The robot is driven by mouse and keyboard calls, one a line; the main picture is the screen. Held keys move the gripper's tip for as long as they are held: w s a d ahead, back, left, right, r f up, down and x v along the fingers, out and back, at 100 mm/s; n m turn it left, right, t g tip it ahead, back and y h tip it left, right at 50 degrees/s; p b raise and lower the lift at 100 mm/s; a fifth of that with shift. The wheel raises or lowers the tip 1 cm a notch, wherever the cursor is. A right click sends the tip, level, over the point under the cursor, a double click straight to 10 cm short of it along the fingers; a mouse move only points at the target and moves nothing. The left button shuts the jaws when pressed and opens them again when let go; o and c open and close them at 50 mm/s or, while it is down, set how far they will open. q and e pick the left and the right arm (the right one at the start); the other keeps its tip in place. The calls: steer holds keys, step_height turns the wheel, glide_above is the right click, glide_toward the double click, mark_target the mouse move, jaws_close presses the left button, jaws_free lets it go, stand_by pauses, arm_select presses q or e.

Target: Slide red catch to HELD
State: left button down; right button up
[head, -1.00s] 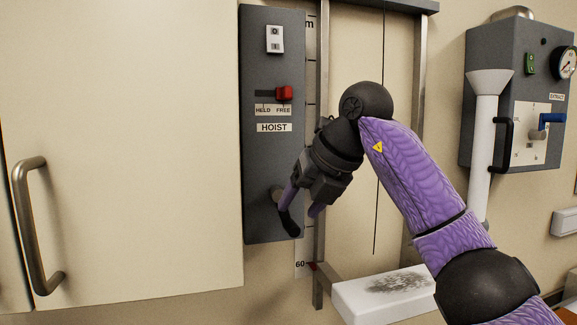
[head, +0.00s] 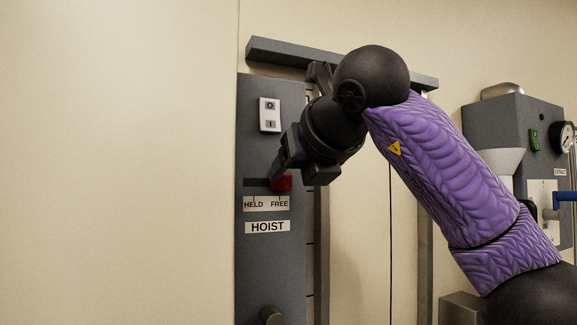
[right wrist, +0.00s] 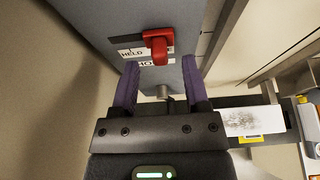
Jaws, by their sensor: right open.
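The red catch (head: 284,183) sits at the right end of its dark slot, above the word FREE on the grey hoist panel (head: 258,285). It is partly hidden by my right gripper (head: 277,172) in the head view. In the right wrist view the red catch (right wrist: 157,45) shows between and slightly beyond the purple fingertips of my open right gripper (right wrist: 160,70). I see a gap on each side of it and nothing held. The HELD/FREE label (head: 266,203) is below the slot. My left gripper is not in view.
A white rocker switch (head: 270,115) is above the slot. A knob (head: 271,315) sits low on the panel. Metal rails (head: 424,210) stand to its right, and a grey box with a gauge (head: 500,125) is further right. A plain cream surface (head: 120,160) fills the left.

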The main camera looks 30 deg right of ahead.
steer(key=shift+x, duration=1.2)
steer(key=shift+s+r, duration=0.1)
steer(key=shift+s, duration=0.15)
steer(key=shift+w, duration=0.25)
steer(key=c, duration=0.5)
jaws_close()
